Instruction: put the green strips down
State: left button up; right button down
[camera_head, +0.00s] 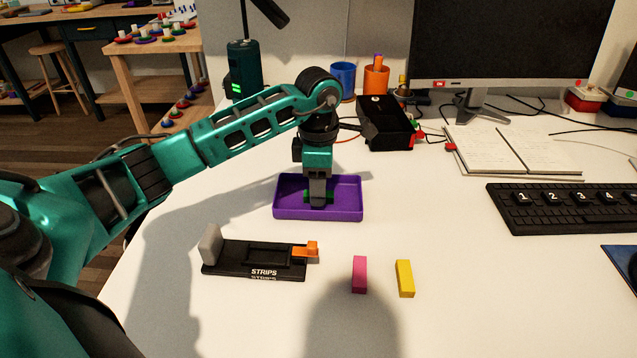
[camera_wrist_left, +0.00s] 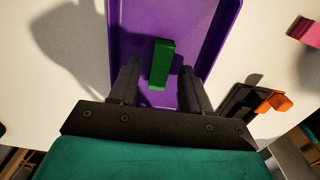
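A purple tray (camera_head: 290,212) stands on the white table, and its floor also shows in the left wrist view (camera_wrist_left: 205,25). My left gripper (camera_head: 318,200) points down into the tray. In the left wrist view a green strip (camera_wrist_left: 161,62) lies on the tray floor between the fingertips of my left gripper (camera_wrist_left: 159,75). The fingers are apart, with a gap on each side of the strip. In the head view only the green ends beside the gripper show. My right gripper is not in view.
A black holder marked STRIPS (camera_head: 225,262) with an orange clip (camera_head: 306,250) stands in front of the tray. A pink strip (camera_head: 359,275) and a yellow strip (camera_head: 405,279) lie to its right. A black box (camera_head: 385,125) and keyboard (camera_head: 560,208) stand beyond clear table.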

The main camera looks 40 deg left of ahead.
pick_arm(q)
jog(key=shift+r, duration=0.3)
notch_tip(320, 180, up, 12)
jog(key=p, duration=0.2)
jog(key=shift+p, duration=0.3)
dwell(0.3)
